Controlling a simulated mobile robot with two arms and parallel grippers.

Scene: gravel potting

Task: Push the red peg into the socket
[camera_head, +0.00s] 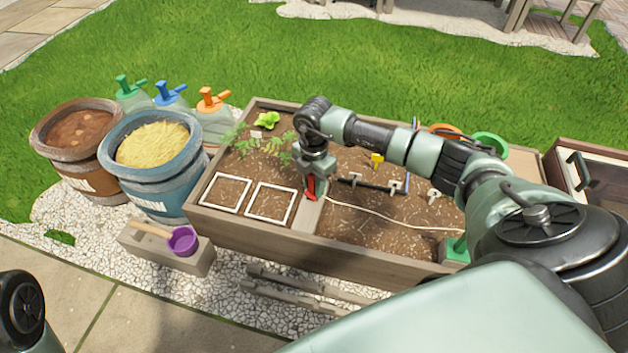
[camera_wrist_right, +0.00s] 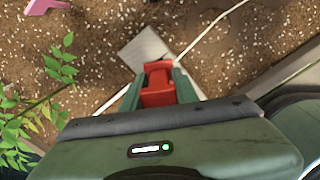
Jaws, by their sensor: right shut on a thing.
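The red peg (camera_head: 311,187) is between the fingers of my right gripper (camera_head: 309,184), low over the raised planter bed. In the right wrist view the red peg (camera_wrist_right: 158,84) sits between the two green fingertips of my right gripper (camera_wrist_right: 158,88), which is shut on it. A pale grey board (camera_head: 307,216) lies under and in front of the peg; its corner also shows in the right wrist view (camera_wrist_right: 142,48). I cannot make out the socket, and the peg's lower end is hidden. My left gripper is not in view; only a part of my left arm shows at the lower left.
White square frames (camera_head: 273,203) lie on the soil left of the board. A white cord (camera_head: 385,218) runs right across the soil. Seedlings (camera_head: 272,146) and a yellow tag (camera_head: 377,160) stand nearby. A purple scoop (camera_head: 183,240) rests outside the planter (camera_head: 270,240).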

